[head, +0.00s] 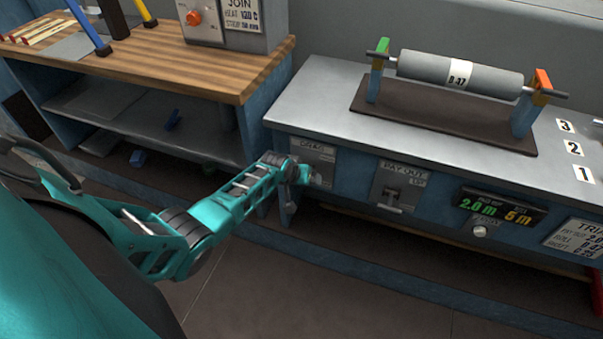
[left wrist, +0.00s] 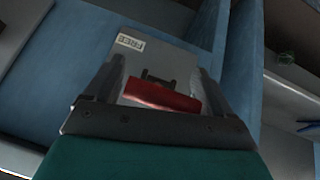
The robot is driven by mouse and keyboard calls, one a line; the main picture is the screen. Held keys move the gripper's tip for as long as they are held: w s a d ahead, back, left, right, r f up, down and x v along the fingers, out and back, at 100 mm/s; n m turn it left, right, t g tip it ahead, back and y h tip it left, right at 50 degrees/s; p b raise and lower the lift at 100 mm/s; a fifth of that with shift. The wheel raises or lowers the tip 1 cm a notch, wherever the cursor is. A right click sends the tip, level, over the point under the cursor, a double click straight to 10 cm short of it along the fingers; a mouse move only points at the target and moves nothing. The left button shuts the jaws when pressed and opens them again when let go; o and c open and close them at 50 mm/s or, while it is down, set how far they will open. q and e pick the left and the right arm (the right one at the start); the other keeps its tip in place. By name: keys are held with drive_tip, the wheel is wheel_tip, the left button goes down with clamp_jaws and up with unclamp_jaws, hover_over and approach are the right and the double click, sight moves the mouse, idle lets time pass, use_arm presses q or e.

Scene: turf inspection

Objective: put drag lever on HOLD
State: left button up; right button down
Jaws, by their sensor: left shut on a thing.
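The drag plate (head: 316,153) is a grey panel on the front of the blue bench, at its left end. In the left wrist view it shows a FREE label (left wrist: 131,42), upside down. The drag lever (left wrist: 162,98) has a red handle and a dark mount on the plate. My left gripper (head: 299,177) is at this plate and hides the lever in the head view. In the left wrist view its fingers (left wrist: 164,86) stand on both sides of the red handle, shut on it. The HOLD marking cannot be read. My right gripper is not in view.
Right of the drag plate are a pay-out lever plate (head: 397,187) and a lit display (head: 498,207). A roller (head: 460,75) sits on the bench top. A wooden-topped workbench (head: 150,68) with a shelf stands at the left. The floor in front is clear.

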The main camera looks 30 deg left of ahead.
use_arm(q)
drive_tip(key=shift+s+a+r+g+p, duration=0.1)
drive_tip(key=shift+a+r+g+p, duration=0.1)
drive_tip(key=shift+a+g+p, duration=0.3)
drive_tip(key=shift+d+g, duration=0.15)
drive_tip(key=shift+g, duration=0.15)
drive_tip(key=o, duration=1.2)
drive_tip(key=shift+o, duration=0.7)
drive_tip(key=shift+d, duration=0.15)
drive_tip(key=shift+r, duration=0.1)
drive_tip(key=p+v, duration=0.3)
drive_tip(key=v, duration=0.2)
drive_tip(key=shift+r, duration=0.15)
drive_tip(key=v, duration=0.7)
drive_tip(key=shift+s+a+r, duration=0.15)
drive_tip(key=shift+s+a, duration=0.05)
drive_tip(key=shift+s, duration=0.05)
